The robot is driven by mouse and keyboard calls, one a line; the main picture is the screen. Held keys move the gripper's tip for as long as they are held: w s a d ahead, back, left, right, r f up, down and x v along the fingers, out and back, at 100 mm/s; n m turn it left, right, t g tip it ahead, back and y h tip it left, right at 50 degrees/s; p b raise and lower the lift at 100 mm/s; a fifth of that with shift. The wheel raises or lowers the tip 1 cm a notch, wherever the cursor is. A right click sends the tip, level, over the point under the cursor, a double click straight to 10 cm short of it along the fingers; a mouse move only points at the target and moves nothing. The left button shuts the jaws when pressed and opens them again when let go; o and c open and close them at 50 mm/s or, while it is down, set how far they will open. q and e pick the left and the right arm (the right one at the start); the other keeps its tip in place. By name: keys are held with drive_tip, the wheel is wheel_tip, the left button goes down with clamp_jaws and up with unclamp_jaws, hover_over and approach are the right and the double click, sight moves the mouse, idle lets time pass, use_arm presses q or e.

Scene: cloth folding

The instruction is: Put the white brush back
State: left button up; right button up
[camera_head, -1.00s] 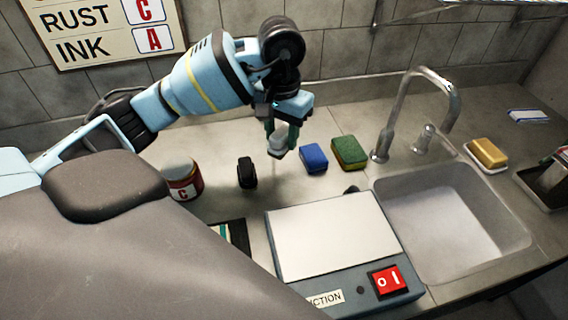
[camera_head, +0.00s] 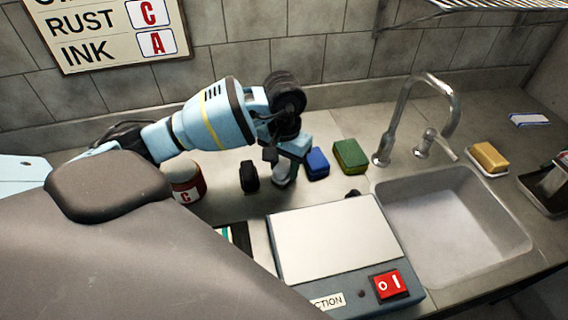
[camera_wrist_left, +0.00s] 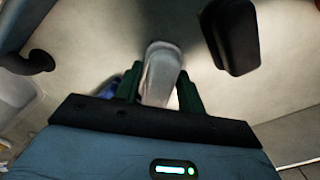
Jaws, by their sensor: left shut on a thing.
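The white brush (camera_head: 281,182) is between the fingers of my left gripper (camera_head: 287,178), low over the counter behind the grey machine. In the left wrist view the white brush (camera_wrist_left: 161,72) stands between the two green fingers of my left gripper (camera_wrist_left: 158,92), which is shut on it. The brush's lower end lies at or very near the counter; I cannot tell whether it touches. My right gripper is not in view.
A black block (camera_head: 249,176) stands just left of the brush. A blue sponge (camera_head: 317,163) and a green sponge (camera_head: 350,156) lie to the right. A red-labelled jar (camera_head: 187,183), the grey machine (camera_head: 330,240) and the sink (camera_head: 455,225) are around it.

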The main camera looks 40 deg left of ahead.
sight(285, 163)
use_arm(q)
drive_tip(key=shift+f, duration=0.1)
drive_tip(key=o, duration=0.6)
drive_tip(key=shift+f, duration=0.1)
drive_tip(key=o, duration=0.4)
drive_tip(key=shift+o, duration=0.2)
wheel_tip(285, 163, up, 12)
drive_tip(key=shift+r, duration=0.2)
